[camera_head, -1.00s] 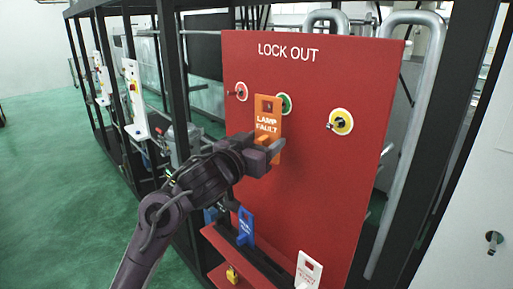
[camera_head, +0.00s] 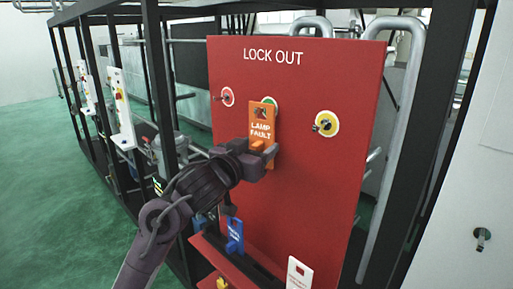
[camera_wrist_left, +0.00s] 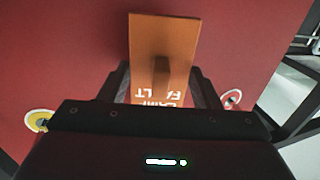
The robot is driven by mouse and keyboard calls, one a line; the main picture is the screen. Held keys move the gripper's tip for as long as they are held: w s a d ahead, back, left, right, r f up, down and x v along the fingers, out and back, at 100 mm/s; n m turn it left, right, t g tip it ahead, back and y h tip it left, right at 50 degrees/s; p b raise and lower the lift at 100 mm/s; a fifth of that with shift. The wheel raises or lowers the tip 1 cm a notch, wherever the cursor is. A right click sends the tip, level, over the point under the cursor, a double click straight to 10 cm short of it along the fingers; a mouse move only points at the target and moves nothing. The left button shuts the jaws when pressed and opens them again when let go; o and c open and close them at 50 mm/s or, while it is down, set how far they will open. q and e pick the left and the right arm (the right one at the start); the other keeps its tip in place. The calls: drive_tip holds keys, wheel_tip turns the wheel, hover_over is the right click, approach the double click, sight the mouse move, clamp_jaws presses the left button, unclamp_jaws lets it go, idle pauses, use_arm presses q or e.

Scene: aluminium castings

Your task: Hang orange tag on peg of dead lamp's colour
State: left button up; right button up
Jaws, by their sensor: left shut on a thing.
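My left gripper (camera_head: 268,158) is shut on the orange tag (camera_head: 262,137), which reads LAMP FAULT. The tag is upright in front of the red LOCK OUT board (camera_head: 310,200). It covers most of the green-ringed peg (camera_head: 271,103); whether the peg is through the tag's hole, I cannot tell. The red-ringed peg (camera_head: 227,97) is bare on the left, the yellow-ringed peg (camera_head: 326,124) bare on the right. The left wrist view shows the tag (camera_wrist_left: 163,35) between the fingers, the yellow ring (camera_wrist_left: 40,120) and the red ring (camera_wrist_left: 231,98). My right gripper is out of view.
A blue tag (camera_head: 235,236) and a white tag (camera_head: 299,273) stand in a rack (camera_head: 255,262) below the board. White control panels (camera_head: 121,110) are on the black frame at left; lamp states are unclear. A bent grey pipe (camera_head: 398,130) runs right of the board.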

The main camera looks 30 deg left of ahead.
use_arm(q)
drive_tip(key=o, duration=1.1)
drive_tip(key=shift+c, duration=0.2)
